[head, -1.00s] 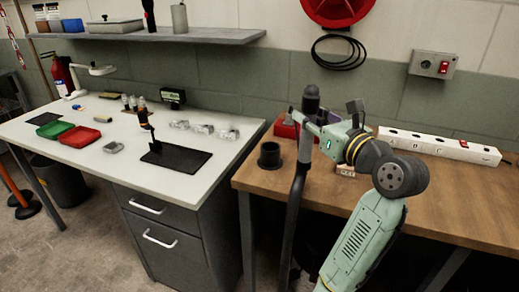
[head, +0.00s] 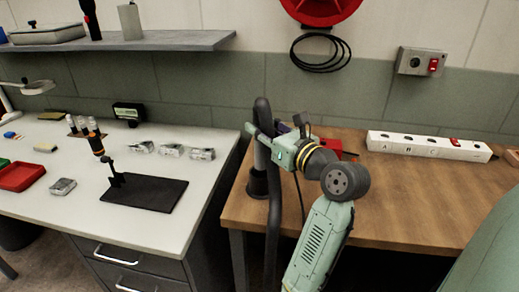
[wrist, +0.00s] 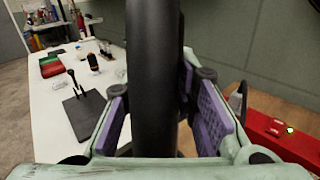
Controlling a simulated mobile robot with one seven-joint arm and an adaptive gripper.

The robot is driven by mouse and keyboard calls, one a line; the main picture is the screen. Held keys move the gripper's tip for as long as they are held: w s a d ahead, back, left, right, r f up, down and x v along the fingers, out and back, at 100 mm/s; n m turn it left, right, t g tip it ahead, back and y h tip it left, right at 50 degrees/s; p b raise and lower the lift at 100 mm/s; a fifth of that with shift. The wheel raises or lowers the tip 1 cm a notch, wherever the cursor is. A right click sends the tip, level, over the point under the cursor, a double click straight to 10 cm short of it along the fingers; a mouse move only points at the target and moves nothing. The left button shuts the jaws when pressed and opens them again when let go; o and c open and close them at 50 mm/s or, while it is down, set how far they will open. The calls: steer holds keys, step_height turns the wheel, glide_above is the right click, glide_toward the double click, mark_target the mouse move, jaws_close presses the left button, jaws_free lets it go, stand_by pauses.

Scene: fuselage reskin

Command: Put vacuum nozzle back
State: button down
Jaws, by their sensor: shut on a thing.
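The vacuum nozzle (head: 262,108) is a black tube, upright in the head view, with a dark hose (head: 273,225) hanging down in front of the wooden bench. My gripper (head: 263,140) is shut on the nozzle. In the wrist view the nozzle (wrist: 154,60) stands between the purple pads of my gripper (wrist: 158,100). A black round holder (head: 257,185) with a wide base stands at the wooden bench's left edge. The nozzle and hose overlap the holder in the head view, and I cannot tell whether the nozzle's lower end is above, in front of or inside it.
The wooden bench (head: 400,190) carries a white power strip (head: 430,146) and a red box (wrist: 285,137) close to my gripper. The white bench (head: 60,205) at left holds a black mat (head: 145,195), clear cases (head: 172,150) and a red tray (head: 20,176).

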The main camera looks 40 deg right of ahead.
mark_target(265, 148)
steer(key=shift+f, duration=2.5)
steer(key=c, duration=1.3)
jaws_free()
steer(key=s+b, duration=0.2)
steer(key=s, duration=1)
steer(key=shift+w, duration=0.1)
